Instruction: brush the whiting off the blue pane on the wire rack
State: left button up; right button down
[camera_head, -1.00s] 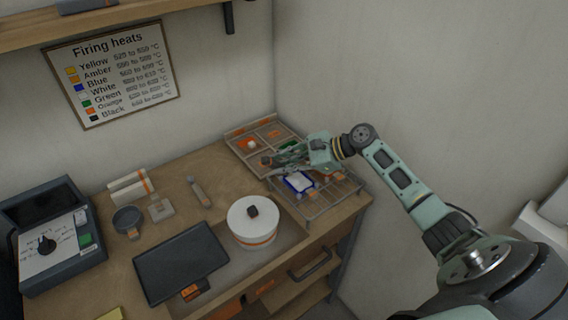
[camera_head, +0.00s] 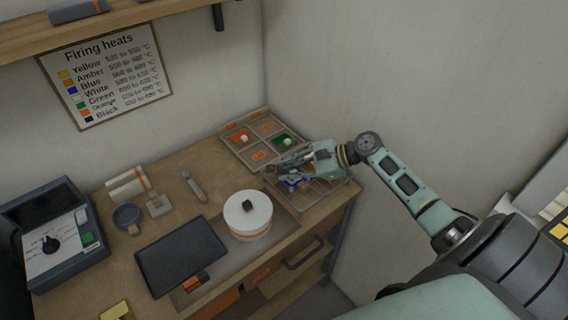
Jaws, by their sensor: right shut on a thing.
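My right gripper (camera_head: 290,168) reaches in from the right over the wire rack (camera_head: 318,196) at the back right of the bench. It is shut on a small tool, seemingly the brush, mostly hidden by the fingers. The blue pane (camera_head: 294,185) lies on the rack just below the gripper, and only bits of its blue show. The gripper covers most of it, so I cannot tell how much whiting is on it or whether the brush touches it. My left gripper is not in view.
A sectioned tray (camera_head: 238,140) with orange and green pieces stands behind the rack. A white round kiln-like pot (camera_head: 248,222) with a dark knob stands to the left, near a dark flat slab (camera_head: 181,256). A control box (camera_head: 58,240) is at far left.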

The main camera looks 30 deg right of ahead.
jog(key=shift+s, duration=0.25)
jog(key=shift+w+b, duration=0.35)
jog(key=shift+w, duration=1.35)
jog(key=shift+w+a+b, duration=0.2)
jog(key=shift+w+b, duration=0.35)
jog(key=shift+w, duration=0.95)
jog(key=shift+s+r+p, duration=0.1)
jog(key=shift+s+p, duration=0.95)
jog(key=shift+s+d, duration=0.1)
jog(key=shift+s, duration=0.2)
jog(key=shift+s+d, duration=0.15)
jog(key=shift+s, duration=1.7)
jog(key=shift+r, duration=0.1)
